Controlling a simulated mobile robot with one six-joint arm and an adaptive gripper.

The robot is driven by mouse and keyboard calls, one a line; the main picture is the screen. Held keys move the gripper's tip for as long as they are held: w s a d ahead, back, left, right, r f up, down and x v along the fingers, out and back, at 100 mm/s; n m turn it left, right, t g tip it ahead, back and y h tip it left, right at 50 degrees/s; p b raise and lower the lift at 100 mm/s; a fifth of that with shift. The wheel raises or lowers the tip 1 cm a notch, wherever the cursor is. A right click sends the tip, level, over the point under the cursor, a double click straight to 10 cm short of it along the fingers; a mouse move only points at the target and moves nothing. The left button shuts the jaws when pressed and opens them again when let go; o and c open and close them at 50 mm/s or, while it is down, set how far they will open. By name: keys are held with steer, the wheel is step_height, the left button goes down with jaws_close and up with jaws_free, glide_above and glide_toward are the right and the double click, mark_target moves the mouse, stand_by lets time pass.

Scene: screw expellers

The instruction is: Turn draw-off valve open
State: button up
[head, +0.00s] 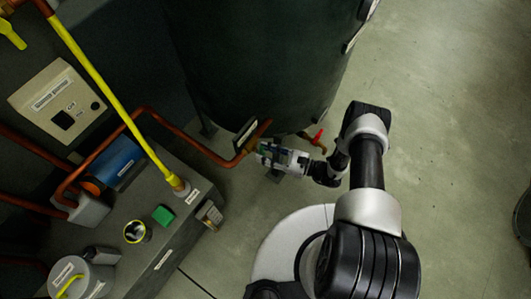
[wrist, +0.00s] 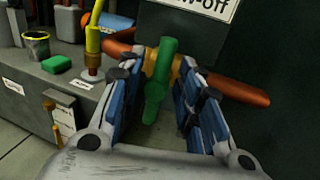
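The draw-off valve shows in the wrist view as a green lever handle (wrist: 158,80) on a brass body, set on a copper pipe (wrist: 240,91). The handle stands roughly upright in the picture, with its lower end toward me. A white sign reading "-off" (wrist: 205,8) is above it on the dark tank. My gripper (wrist: 156,88) is open, with one blue-padded finger on each side of the handle. Narrow gaps seem to show beside the handle; contact is hard to tell. In the head view my gripper (head: 268,153) is at the pipe by the tank's base, largely hiding the valve.
The large dark tank (head: 265,60) stands behind the valve. A red-handled tap (head: 317,137) is close to the right of my gripper. A grey bench (head: 185,235) at left carries a green block (head: 162,214), a can (head: 136,232) and a yellow pipe (head: 105,90). The floor at right is clear.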

steer(key=shift+a, duration=0.1)
steer(key=shift+c, duration=0.4)
jaws_close()
